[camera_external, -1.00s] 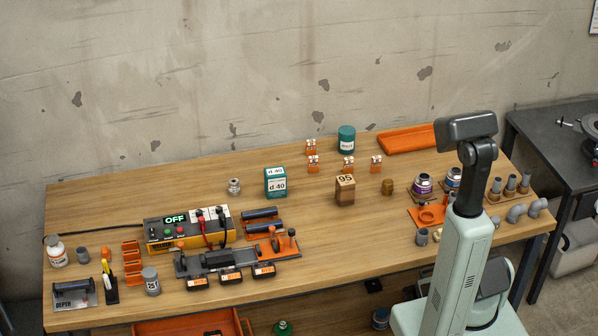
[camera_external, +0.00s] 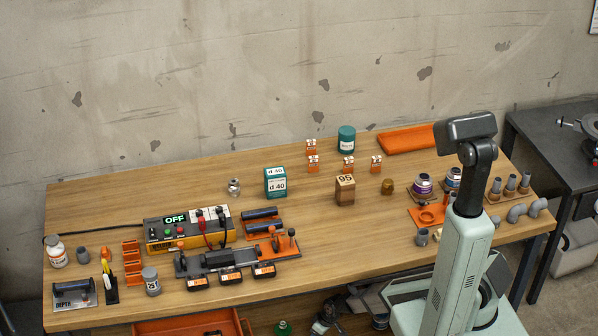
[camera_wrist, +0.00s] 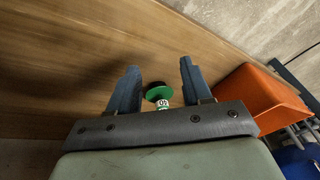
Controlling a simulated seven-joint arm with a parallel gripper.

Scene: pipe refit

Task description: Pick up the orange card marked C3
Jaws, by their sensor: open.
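Several small orange cards with white tops stand at the back of the bench in the external view: one (camera_external: 311,147) behind, one (camera_external: 313,164) in front of it, one (camera_external: 348,164) in the middle and one (camera_external: 376,163) at the right. Their marks are too small to read, so I cannot tell which is C3. My gripper (camera_wrist: 157,85) is open and shows no card between its fingers. In the external view it is low, in front of the bench and below its top, far from these cards.
A green item (camera_wrist: 158,92) shows beyond my fingers, with an orange bin (camera_wrist: 262,92) to the right. On the bench (camera_external: 330,235) stand a teal d 40 box (camera_external: 276,183), a wooden 95 block (camera_external: 345,190) and a power supply (camera_external: 187,234).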

